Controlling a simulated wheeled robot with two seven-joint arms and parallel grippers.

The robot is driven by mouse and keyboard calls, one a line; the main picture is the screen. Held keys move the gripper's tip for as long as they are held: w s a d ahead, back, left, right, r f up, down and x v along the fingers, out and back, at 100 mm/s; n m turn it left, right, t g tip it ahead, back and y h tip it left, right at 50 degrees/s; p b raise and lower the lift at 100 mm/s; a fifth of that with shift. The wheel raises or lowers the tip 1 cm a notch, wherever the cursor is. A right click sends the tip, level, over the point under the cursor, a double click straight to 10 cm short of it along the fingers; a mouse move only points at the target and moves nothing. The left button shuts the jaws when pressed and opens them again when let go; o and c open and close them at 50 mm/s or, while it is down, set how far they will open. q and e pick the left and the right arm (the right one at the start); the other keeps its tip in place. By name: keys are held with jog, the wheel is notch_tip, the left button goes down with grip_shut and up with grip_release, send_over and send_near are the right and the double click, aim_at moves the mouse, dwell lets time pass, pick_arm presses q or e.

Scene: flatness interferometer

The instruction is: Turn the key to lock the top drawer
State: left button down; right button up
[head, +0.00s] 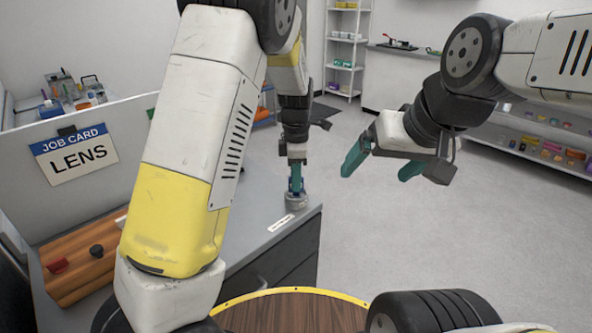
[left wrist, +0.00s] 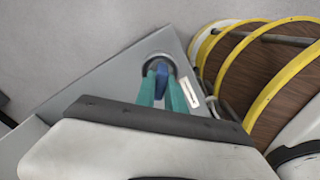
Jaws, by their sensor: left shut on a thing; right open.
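The key, with a blue head (left wrist: 161,84), stands in a round grey lock (head: 296,200) on the grey countertop near its corner. The lock also shows in the left wrist view (left wrist: 157,60). My left gripper (head: 296,186) points down over the lock. In the left wrist view its teal fingers (left wrist: 162,92) are shut on the blue key head, one on each side. Dark drawer fronts (head: 288,262) show below the counter edge, partly hidden by my left arm. My right gripper (head: 381,165) is open and empty, in the air over the floor to the right.
A small white label (head: 281,223) lies beside the lock. A job card reading LENS (head: 73,154) hangs on a grey panel at left. A wooden block with knobs (head: 85,262) sits on the counter. Shelves (head: 545,145) stand at the back right; the floor between is clear.

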pick_arm(q)
jog(key=shift+n, duration=0.3)
jog(key=n, duration=0.3)
dwell(0.3)
jog(key=n, duration=0.3)
jog(key=shift+n, duration=1)
jog(key=c, duration=1.8)
grip_release()
jog(key=shift+n, duration=0.4)
jog(key=o, duration=0.5)
jog(key=shift+c, duration=0.2)
